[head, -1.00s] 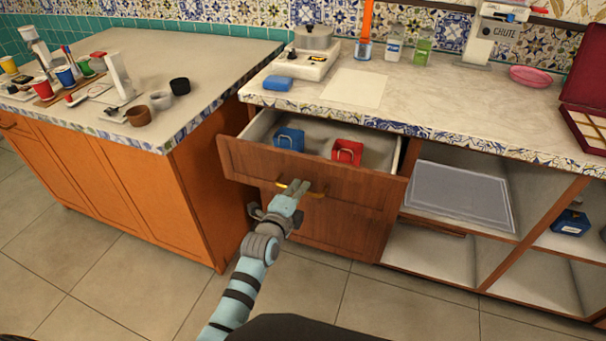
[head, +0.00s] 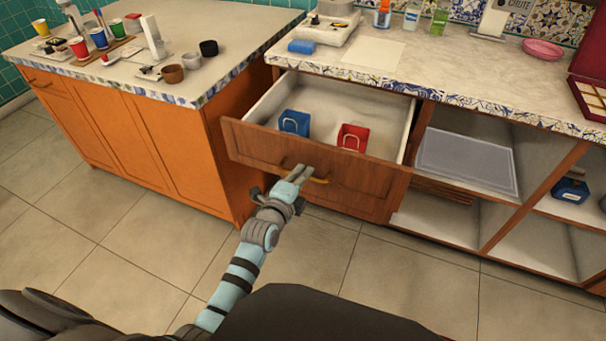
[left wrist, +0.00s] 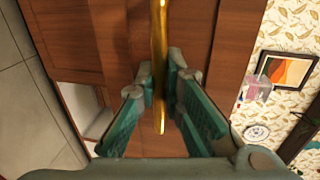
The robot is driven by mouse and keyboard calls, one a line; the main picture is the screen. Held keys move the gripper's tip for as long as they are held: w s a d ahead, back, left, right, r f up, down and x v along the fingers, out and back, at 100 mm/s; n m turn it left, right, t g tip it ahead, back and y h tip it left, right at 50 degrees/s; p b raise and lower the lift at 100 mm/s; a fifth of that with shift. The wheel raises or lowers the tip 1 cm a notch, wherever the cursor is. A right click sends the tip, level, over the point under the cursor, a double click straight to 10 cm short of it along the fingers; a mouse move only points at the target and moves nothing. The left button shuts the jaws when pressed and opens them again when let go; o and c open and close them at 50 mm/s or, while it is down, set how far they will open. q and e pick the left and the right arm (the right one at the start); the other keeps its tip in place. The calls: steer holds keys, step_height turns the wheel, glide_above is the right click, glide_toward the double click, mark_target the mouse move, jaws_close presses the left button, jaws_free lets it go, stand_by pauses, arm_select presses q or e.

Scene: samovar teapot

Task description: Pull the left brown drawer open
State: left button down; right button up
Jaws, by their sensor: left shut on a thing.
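The brown drawer (head: 250,146) under the counter is pulled well out, and its white inside shows. A blue box (head: 294,122) and a red box (head: 352,138), each with a handle, stand in it. My left gripper (head: 300,174) is at the drawer front, shut on the brass handle (head: 319,181). In the left wrist view, the fingers of my left gripper (left wrist: 160,85) close from both sides on the gold bar of the handle (left wrist: 159,35). My right gripper is in neither view.
An orange cabinet (head: 130,130) with cups on top stands close to the left of the drawer. Open shelves (head: 465,160) lie to the right, with a blue container (head: 570,190). The tiled floor (head: 400,270) before the drawer is clear.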

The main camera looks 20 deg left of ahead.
arm_select(q)
steer(key=c, duration=1.7)
jaws_free()
steer(key=v, duration=1.2)
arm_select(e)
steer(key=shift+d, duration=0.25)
